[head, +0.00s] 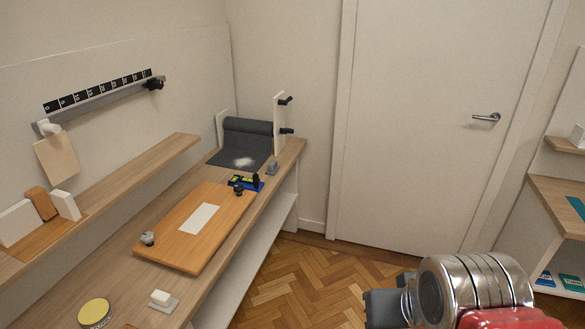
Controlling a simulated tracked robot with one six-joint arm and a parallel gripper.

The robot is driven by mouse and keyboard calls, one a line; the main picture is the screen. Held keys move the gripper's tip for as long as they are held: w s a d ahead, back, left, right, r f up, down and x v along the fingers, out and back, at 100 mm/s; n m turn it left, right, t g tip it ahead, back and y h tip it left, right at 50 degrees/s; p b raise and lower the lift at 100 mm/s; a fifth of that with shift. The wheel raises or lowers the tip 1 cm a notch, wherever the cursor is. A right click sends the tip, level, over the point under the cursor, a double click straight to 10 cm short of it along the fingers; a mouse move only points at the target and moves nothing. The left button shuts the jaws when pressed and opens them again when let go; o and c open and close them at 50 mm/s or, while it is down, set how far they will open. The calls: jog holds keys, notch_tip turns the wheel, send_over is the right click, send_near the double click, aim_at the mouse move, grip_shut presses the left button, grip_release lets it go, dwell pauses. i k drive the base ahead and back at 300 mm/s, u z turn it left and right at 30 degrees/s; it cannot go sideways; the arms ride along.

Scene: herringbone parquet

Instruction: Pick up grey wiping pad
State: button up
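A small grey block (272,168), which looks like the grey wiping pad, sits on the workbench near its right edge. It is just in front of the dark grey mat and roll. It is small in the head view, and I cannot make out its details. My arm shows at the lower right, over the floor and well away from the bench. The dark part at its left end appears to be my gripper (383,308). Its fingers are not clear, so I cannot tell whether it is open. Nothing is seen held in it.
The dark mat (232,157) has a pale powdery patch. A blue tool with dark knobs (246,184) lies beside the block. A wooden board (178,235), a white-grey block (162,300) and a round yellow-lidded tin (95,312) are nearer. The parquet (310,280) before the closed door is clear.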

aim_at(273, 167)
jog(key=z, duration=0.1)
jog(key=i, duration=3.45)
jog(key=u, duration=1.05)
